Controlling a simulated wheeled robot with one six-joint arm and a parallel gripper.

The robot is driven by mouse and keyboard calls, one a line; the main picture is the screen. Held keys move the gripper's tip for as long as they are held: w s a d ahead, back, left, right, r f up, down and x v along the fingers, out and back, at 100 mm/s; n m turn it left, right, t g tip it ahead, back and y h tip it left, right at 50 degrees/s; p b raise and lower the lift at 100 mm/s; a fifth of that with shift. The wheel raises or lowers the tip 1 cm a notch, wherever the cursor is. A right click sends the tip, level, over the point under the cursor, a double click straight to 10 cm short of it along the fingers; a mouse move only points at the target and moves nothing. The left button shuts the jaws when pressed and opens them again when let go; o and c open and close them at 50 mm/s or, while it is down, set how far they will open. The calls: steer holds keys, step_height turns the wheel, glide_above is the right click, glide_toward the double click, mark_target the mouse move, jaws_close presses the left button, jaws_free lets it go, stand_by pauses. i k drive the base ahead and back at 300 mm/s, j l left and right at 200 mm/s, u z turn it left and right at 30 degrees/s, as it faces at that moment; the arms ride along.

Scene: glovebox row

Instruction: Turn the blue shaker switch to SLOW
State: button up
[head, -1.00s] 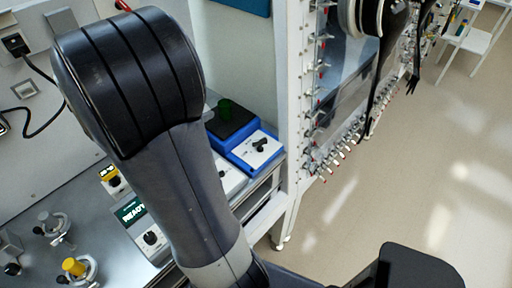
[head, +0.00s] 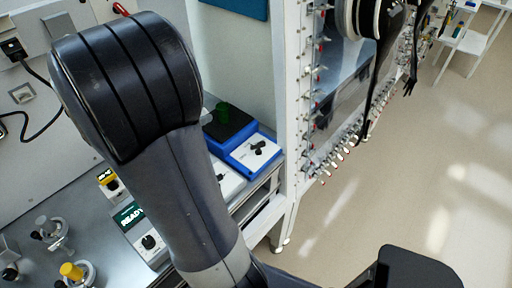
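The blue shaker (head: 226,146) stands on the bench in the middle of the head view, against the wall beside the glovebox frame. Its white front panel carries a black switch knob (head: 257,148). The labels around the knob are too small to read, so its setting cannot be told. My arm crosses the view just left of the shaker and hides part of the bench. My gripper is not in view.
Left of my arm, the bench holds a box with a READY display (head: 131,214), a yellow-topped device (head: 109,181) and a yellow valve knob (head: 72,271). The white glovebox frame (head: 296,120) rises right of the shaker, with black gloves hanging. The floor (head: 400,190) at right is clear.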

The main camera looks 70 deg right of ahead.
mark_target(261, 144)
steer(key=k+l+z, duration=0.1)
steer(key=z, duration=0.3)
steer(key=k+l+z, duration=0.1)
steer(key=z, duration=0.35)
steer(key=l+z, duration=0.1)
steer(key=z, duration=0.3)
